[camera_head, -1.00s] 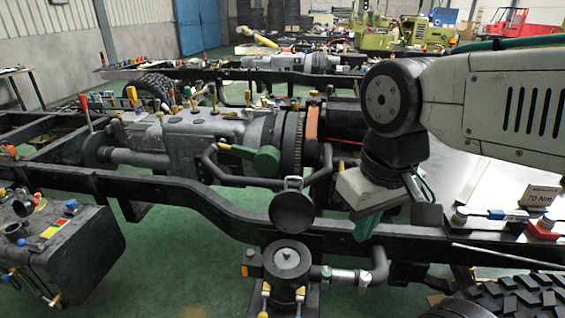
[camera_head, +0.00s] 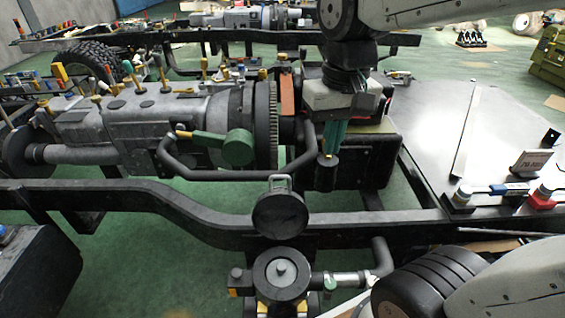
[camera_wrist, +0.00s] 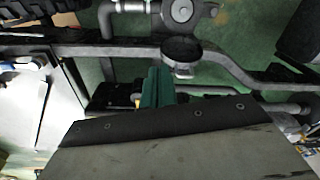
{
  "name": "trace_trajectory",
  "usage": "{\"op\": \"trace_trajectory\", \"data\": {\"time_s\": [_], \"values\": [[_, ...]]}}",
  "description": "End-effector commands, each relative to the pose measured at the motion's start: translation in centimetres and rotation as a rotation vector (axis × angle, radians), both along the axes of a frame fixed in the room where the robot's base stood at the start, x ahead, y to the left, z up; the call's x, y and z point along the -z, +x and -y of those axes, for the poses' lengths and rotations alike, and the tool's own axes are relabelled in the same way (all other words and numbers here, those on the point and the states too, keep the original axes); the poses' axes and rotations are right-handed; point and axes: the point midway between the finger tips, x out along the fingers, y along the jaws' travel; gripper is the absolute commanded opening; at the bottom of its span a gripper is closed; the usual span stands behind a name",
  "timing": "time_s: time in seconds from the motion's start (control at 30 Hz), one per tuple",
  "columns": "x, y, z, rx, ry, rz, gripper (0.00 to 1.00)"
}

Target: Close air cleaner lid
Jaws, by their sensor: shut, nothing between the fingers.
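The air cleaner body (camera_head: 281,275) is a black round canister with a pale centre knob, in front of the black chassis rail in the head view. Its round dark lid (camera_head: 280,214) stands up open behind it, with a grey loop (camera_head: 280,184) at its top. In the wrist view the body (camera_wrist: 180,12) is at the top edge and the lid (camera_wrist: 182,48) is just below it. My gripper (camera_head: 328,157) has green fingers pointing down, shut and empty, above and right of the lid in the head view. Its fingers (camera_wrist: 157,76) look apart from the lid in the wrist view.
The chassis rail (camera_head: 130,195) runs across behind the air cleaner. A grey engine block (camera_head: 150,115) with a bent dark pipe is behind the rail on the left. A flat panel (camera_head: 440,130) with tools lies at right.

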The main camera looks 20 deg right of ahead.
Motion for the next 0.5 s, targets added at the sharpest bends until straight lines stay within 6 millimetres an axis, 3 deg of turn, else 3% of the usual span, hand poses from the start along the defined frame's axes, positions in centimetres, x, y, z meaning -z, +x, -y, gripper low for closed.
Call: {"op": "trace_trajectory", "data": {"time_s": [0.03,0.17,0.3,0.5], "values": [[0.4,2.2,0.1,0.025,0.004,-0.024,0.00],[1.7,7.7,0.0,0.093,0.013,-0.065,0.00],[4.2,13.3,-0.2,0.163,0.020,-0.106,0.00],[8.2,19.0,-0.4,0.240,0.023,-0.150,0.00]]}}
